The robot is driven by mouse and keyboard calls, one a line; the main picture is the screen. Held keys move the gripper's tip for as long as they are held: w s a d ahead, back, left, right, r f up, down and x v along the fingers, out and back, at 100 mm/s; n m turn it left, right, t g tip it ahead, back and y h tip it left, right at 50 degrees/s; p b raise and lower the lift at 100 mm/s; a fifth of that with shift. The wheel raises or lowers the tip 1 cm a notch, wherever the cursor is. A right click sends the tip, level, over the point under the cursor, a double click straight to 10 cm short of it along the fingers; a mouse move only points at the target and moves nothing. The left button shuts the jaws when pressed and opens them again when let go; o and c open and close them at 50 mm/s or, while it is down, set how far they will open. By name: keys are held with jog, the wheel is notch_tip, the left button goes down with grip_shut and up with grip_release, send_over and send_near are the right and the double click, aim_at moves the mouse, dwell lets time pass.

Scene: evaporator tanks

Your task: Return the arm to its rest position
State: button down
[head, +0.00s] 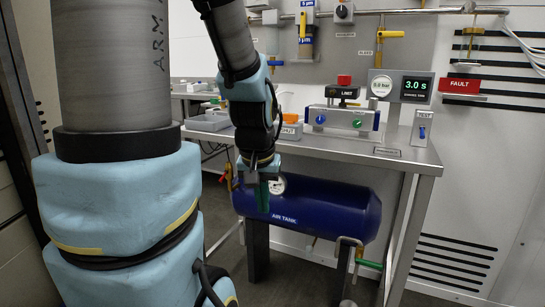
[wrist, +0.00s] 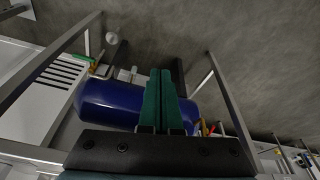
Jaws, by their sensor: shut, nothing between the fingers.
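My gripper (head: 263,195) hangs at the end of my arm, pointing down, in front of the metal bench. Its green fingers are together with nothing between them. In the head view it overlaps the left part of the blue air tank (head: 325,210) below the bench top; I cannot tell the exact gap. In the wrist view the shut green fingers (wrist: 161,85) stand in front of the blue tank (wrist: 105,103), hiding part of it. My arm is bent, its forearm coming down from the top of the head view.
The metal bench top (head: 340,148) lies just behind and right of my arm. A control box (head: 340,120), a display reading 3.0 s (head: 416,88) and a grey bin (head: 207,122) stand on it. A bench leg (head: 402,245) is at right. Grey floor (wrist: 240,35) is open around the bench.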

jog(key=s+a+f+n+g, duration=0.1)
jog(key=s+a+f, duration=0.3)
jog(key=a, duration=0.1)
notch_tip(320, 180, up, 18)
jog(key=p, duration=1.8)
jog(key=shift+w+d+r, duration=0.2)
jog(key=shift+w, duration=0.05)
